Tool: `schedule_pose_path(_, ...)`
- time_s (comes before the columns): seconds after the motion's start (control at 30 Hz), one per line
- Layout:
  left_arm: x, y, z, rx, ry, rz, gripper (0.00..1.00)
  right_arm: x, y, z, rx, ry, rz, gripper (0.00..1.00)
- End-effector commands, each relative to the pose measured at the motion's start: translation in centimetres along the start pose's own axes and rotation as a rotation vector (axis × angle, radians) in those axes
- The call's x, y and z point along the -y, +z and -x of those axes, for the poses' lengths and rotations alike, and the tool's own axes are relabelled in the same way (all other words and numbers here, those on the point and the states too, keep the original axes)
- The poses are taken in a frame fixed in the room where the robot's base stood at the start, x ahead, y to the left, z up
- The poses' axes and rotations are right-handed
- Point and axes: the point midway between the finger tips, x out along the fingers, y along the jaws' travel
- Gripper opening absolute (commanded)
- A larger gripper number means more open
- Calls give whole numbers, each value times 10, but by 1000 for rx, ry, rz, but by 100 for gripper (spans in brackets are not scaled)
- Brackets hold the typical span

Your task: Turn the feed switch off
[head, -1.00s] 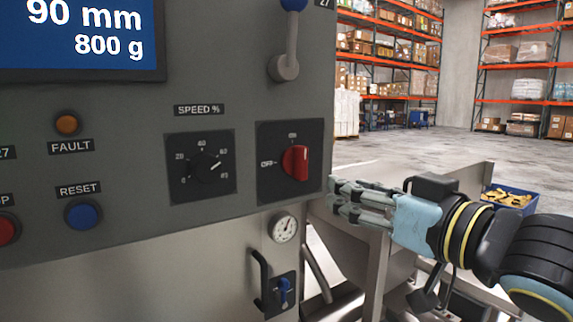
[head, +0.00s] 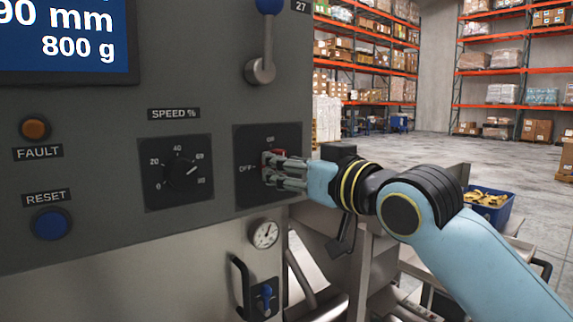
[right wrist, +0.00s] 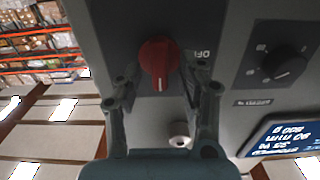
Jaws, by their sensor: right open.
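The feed switch is a red rotary knob (head: 279,153) on a dark square plate (head: 250,190) on the grey panel; my fingers partly hide it in the head view. The right wrist view shows the red knob (right wrist: 158,58) clearly, with its white mark away from the OFF label, toward the plate's other label. My right gripper (head: 274,171) is open at the knob. In the right wrist view its two fingers stand on either side of the knob; I cannot tell whether they touch it. My left gripper is not in view.
A black speed dial (head: 182,173) is left of the switch plate, with a blue reset button (head: 51,224) and an orange fault light (head: 35,129) further left.

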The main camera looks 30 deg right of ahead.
Motion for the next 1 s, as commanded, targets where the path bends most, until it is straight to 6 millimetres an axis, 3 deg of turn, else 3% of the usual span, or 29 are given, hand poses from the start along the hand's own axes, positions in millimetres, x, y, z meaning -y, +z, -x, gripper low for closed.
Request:
schedule_pose_path(0.3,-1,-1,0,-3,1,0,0,0,0,-4,0,0,0,40)
schedule_pose_path(0.63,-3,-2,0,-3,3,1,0,0,0,-3,0,0,0,0)
schedule_pose_path(1.0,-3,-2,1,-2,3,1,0,0,0,-4,0,0,29,0)
